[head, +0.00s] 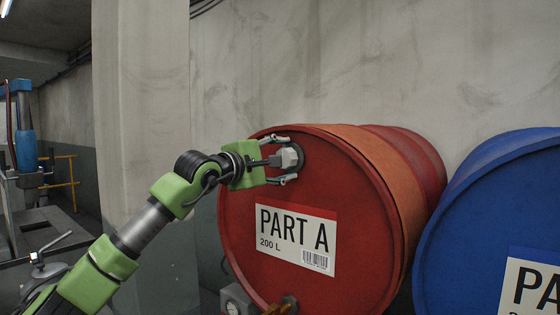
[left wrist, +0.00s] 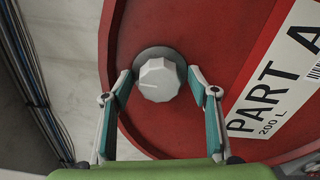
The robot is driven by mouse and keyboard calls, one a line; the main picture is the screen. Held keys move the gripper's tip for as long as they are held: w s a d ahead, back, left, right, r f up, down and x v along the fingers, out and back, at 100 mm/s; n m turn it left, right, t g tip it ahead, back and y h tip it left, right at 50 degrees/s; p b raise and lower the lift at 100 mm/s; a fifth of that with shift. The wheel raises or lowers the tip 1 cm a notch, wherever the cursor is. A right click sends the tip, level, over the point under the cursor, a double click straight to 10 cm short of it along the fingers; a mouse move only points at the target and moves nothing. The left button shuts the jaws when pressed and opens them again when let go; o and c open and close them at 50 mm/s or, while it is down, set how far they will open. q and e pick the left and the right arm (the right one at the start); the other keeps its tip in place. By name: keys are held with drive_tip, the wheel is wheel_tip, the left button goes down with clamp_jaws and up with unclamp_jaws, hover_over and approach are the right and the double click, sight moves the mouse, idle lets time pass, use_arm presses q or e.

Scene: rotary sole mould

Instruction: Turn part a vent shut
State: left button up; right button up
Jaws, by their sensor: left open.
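The red drum labelled PART A (head: 265,235) lies on its side with its round end facing me. Its vent knob (head: 291,157), light grey and faceted on a dark round base, sits near the top of that end. My left gripper (head: 287,160) is at the vent knob with one finger above it and one below. In the left wrist view the vent knob (left wrist: 158,79) is between the two open fingers (left wrist: 160,88), with a gap visible on each side. A thin dark line marks the knob's face. My right gripper is not in view.
A blue drum (head: 475,205) lies close to the right of the red drum. A brass tap (head: 289,303) sits low on the red drum's end, beside a grey box (head: 236,299). A concrete pillar (head: 142,100) stands behind my left arm.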

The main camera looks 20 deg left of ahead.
use_arm(q)
drive_tip(key=v, duration=1.2)
